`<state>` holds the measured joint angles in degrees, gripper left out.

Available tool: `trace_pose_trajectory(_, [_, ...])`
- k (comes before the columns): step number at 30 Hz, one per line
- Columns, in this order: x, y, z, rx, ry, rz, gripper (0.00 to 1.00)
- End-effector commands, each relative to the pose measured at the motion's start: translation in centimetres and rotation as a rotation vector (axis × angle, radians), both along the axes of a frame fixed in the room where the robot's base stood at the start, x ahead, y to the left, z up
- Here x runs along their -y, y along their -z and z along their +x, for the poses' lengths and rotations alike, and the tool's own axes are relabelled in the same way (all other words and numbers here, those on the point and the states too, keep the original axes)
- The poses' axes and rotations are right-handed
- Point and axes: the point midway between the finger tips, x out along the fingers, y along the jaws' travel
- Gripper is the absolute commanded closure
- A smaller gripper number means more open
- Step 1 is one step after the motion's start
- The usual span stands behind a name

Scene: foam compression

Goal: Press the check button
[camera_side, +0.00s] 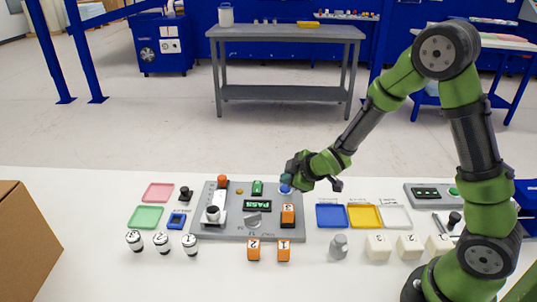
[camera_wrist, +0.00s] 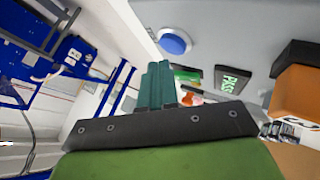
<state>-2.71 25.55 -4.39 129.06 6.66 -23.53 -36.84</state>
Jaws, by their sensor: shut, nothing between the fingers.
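A round blue button (camera_side: 285,189) sits at the back right of the grey panel (camera_side: 233,234); its label is too small to read. In the wrist view the blue button (camera_wrist: 175,41) shows large, with a white ring, just beyond my fingertips. My gripper (camera_side: 286,178) is shut and empty, right over or beside the button in the side view; I cannot tell whether it touches. Its teal fingers (camera_wrist: 157,85) are together in the wrist view. The panel's display (camera_side: 257,205) reads PASS in green; it also shows in the wrist view (camera_wrist: 232,80).
An orange block (camera_side: 287,215) marked 3 stands on the panel, close to the button. Two orange blocks (camera_side: 254,250) stand in front. A green piece (camera_side: 257,187) is left of the button. Coloured trays (camera_side: 331,215) lie to the right, and a cardboard box (camera_side: 25,235) at the left.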

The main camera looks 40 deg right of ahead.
Motion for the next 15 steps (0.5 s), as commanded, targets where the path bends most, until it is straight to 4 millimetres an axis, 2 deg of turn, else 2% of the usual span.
trace_pose_trajectory(8, [0.0,-0.1,0.0,0.000,0.000,0.000,1.00])
trace_pose_trajectory(15, [0.0,-2.2,0.1,0.004,-0.001,0.000,1.00])
